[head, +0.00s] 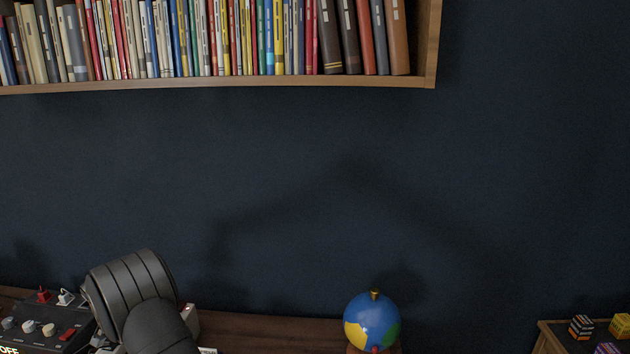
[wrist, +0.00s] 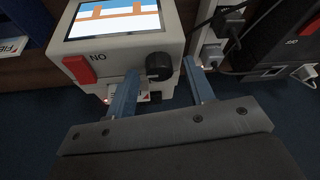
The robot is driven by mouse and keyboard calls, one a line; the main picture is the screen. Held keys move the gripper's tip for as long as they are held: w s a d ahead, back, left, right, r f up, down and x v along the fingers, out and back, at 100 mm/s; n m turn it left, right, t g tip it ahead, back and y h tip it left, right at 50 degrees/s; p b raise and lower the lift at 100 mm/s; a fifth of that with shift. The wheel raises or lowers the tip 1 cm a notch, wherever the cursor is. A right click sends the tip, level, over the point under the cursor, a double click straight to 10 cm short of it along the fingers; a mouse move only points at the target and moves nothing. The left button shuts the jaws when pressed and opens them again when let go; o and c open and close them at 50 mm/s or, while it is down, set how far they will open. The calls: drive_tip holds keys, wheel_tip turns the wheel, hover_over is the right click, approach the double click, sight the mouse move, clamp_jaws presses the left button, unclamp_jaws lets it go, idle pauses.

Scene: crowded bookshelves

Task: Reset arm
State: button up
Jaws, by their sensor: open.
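My gripper (wrist: 160,67) shows in the wrist view with its two blue-grey fingers apart and nothing between them. The fingers point toward the lower front of a white device (wrist: 115,58) with a lit screen, a red switch and a black knob (wrist: 159,66). The knob lies between the fingertips in the picture; whether they touch the device I cannot tell. In the head view a dark grey ribbed part of my arm (head: 130,300) stands at the lower left, and my gripper is not seen there.
A shelf (head: 300,81) full of upright books hangs above. A globe (head: 371,322) stands at the lower middle, with small boxes on a stand (head: 550,338) at right. A black control box (head: 45,325) is at lower left. Plugs and cables (wrist: 232,30) crowd the wrist view's right.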

drive_tip(key=m+h, duration=0.1)
drive_tip(key=m, duration=0.1)
drive_tip(key=shift+a+m, duration=0.1)
drive_tip(key=shift+m, duration=0.3)
drive_tip(key=v, duration=0.6)
drive_tip(key=shift+s, duration=0.15)
drive_tip(key=shift+o, duration=0.2)
drive_tip(key=shift+r, duration=0.15)
drive_tip(key=o, duration=1.1)
drive_tip(key=w+d+r+g+y, duration=0.1)
drive_tip(key=d+r+y, duration=0.1)
drive_tip(key=d+r, duration=0.6)
drive_tip(key=w+d+r+g+y, duration=0.1)
drive_tip(key=w+d+r+y, duration=0.1)
drive_tip(key=d+r, duration=0.6)
drive_tip(key=x, duration=0.9)
drive_tip(key=shift+f, duration=0.45)
drive_tip(key=shift+d, duration=0.1)
